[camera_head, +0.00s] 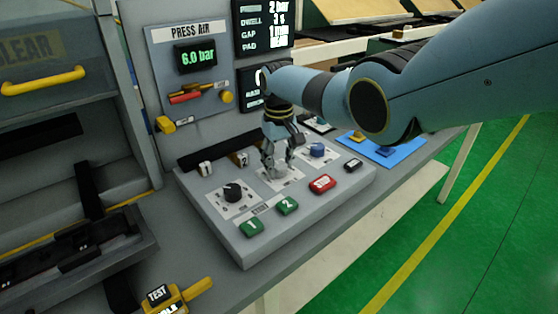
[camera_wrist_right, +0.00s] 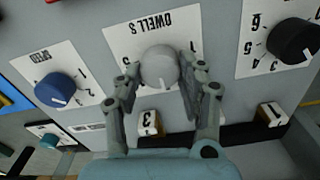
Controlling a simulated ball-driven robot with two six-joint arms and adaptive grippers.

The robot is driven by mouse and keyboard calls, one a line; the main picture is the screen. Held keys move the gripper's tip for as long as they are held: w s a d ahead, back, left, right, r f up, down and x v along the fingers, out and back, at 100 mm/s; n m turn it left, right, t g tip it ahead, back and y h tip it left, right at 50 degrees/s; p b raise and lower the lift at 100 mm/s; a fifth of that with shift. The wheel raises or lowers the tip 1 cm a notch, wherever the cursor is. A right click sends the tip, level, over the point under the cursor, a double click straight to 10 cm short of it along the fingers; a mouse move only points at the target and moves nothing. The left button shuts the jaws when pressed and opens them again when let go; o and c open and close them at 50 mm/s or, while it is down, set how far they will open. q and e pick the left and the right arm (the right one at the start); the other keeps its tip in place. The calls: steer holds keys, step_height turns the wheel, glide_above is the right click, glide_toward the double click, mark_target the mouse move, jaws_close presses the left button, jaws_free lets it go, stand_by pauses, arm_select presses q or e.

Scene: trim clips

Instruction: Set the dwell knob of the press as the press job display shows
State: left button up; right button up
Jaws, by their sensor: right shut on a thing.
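The press job display (camera_head: 264,26) is a black screen at the back with white text; its DWELL line reads 3 s, and the top line reads 2 bar. The dwell knob (camera_wrist_right: 160,66) is light grey, on a white plate marked DWELL S, upside down in the right wrist view. A white pointer line shows on its near side; the number it faces cannot be told. My right gripper (camera_wrist_right: 158,88) is shut on the knob, one finger on each side. In the head view my right gripper (camera_head: 277,168) largely covers the knob. My left gripper is out of view.
A black knob (camera_head: 233,192) and a blue speed knob (camera_head: 317,150) flank the dwell knob. Green buttons 1 (camera_head: 251,228) and 2 (camera_head: 287,205) and a red button (camera_head: 321,184) line the panel front. White toggles stand behind. A yellow TEST handle (camera_head: 185,296) is at the front.

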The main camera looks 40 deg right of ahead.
mark_target(279, 164)
stand_by(0.3)
steer(key=o, duration=1.2)
step_height(279, 164, up, 12)
steer(key=shift+r, duration=0.1)
